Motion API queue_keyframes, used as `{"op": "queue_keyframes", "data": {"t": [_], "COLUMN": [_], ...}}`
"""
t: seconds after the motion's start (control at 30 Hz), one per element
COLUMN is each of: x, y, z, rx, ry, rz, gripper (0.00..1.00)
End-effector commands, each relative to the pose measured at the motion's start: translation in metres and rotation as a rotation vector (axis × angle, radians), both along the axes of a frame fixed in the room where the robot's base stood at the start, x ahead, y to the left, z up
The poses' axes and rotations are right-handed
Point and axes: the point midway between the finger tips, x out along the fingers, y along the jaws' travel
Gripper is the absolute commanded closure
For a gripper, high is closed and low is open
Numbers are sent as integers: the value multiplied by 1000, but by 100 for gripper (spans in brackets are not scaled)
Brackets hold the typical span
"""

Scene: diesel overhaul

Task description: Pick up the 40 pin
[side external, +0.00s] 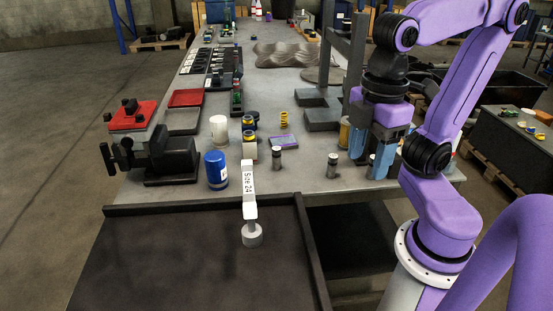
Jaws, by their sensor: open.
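Two small dark upright pins with light bands stand on the workbench. One pin (277,158) is near the middle and the other pin (333,165) is to its right. Neither shows a readable 40, so I cannot tell which is the 40 pin. My gripper (369,162) has blue fingers and points down at the bench's right side. It is open, to the right of the right-hand pin and apart from it. I see nothing held between the fingers, though the view there is partly blocked.
A "Size 24" label (249,178) rises above a grey round piece (252,236) on the dark tray (180,265). A vise (168,160) is far left. A grey press frame (335,90) stands behind my gripper.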

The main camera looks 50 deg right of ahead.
Motion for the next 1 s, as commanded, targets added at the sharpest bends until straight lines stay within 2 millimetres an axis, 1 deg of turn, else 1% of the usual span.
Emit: {"op": "queue_keyframes", "data": {"t": [0.03,0.1,0.2,0.47,0.57,0.67,0.77,0.87,0.93,0.97,1.0], "x": [0,0,3,17,26,40,64,99,127,140,156], "y": [1,0,11,40,53,66,79,87,86,83,78], "z": [9,19,13,6,4,3,4,7,10,12,13], "rx": [4,4,58,221,297,387,501,623,694,719,750], "ry": [-2,-2,13,22,14,-4,-49,-131,-209,-246,-299], "rz": [1,1,-11,-48,-74,-115,-182,-280,-360,-397,-447], "gripper": [41,41,41,41,41,41,41,41,41,41,41]}}
